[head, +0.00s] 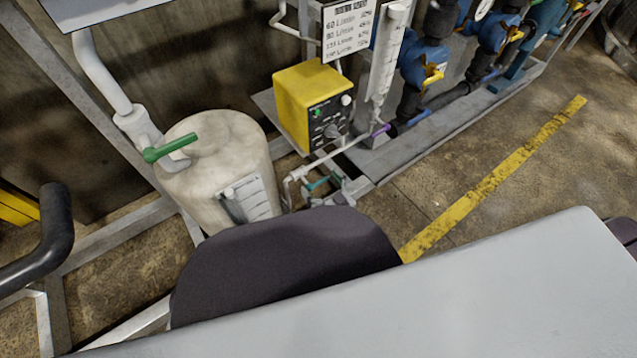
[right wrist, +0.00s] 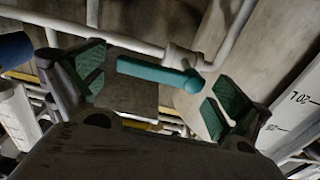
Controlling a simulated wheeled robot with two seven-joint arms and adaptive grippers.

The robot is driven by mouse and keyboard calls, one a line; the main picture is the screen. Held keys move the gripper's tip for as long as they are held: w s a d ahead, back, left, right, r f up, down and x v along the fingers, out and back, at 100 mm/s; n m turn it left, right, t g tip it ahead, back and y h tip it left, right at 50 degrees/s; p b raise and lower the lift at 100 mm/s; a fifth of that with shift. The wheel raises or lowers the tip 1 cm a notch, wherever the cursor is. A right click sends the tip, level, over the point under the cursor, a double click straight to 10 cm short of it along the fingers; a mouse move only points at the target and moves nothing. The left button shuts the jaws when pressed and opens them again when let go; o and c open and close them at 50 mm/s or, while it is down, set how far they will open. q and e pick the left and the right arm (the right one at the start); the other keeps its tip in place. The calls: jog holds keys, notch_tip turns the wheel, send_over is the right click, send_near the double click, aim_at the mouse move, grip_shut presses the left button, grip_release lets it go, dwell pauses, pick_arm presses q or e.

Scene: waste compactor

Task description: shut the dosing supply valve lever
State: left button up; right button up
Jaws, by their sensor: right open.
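A small teal lever (head: 322,183) sits low beside the pale tank, on the thin pipework below the yellow pump box. In the right wrist view a teal lever (right wrist: 150,71) on a white pipe lies between the spread fingers of my right gripper (right wrist: 152,84). The gripper is open, with green pads on both sides of the lever. I cannot tell whether a pad touches it. In the head view my own arm hides most of this gripper. Another green lever (head: 170,148) is on the white pipe above the tank. My left gripper is not in view.
The pale tank (head: 215,145) stands in a grey metal frame. The yellow pump box (head: 305,95) and a clear graduated tube (head: 385,55) stand behind the lever. Blue valves (head: 425,62) line the skid at upper right. Floor beside the yellow stripe (head: 500,175) is clear.

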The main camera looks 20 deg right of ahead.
jog(key=shift+w+a, duration=0.1)
jog(key=shift+w, duration=0.2)
jog(key=c, duration=1.4)
jog(key=shift+c, duration=0.2)
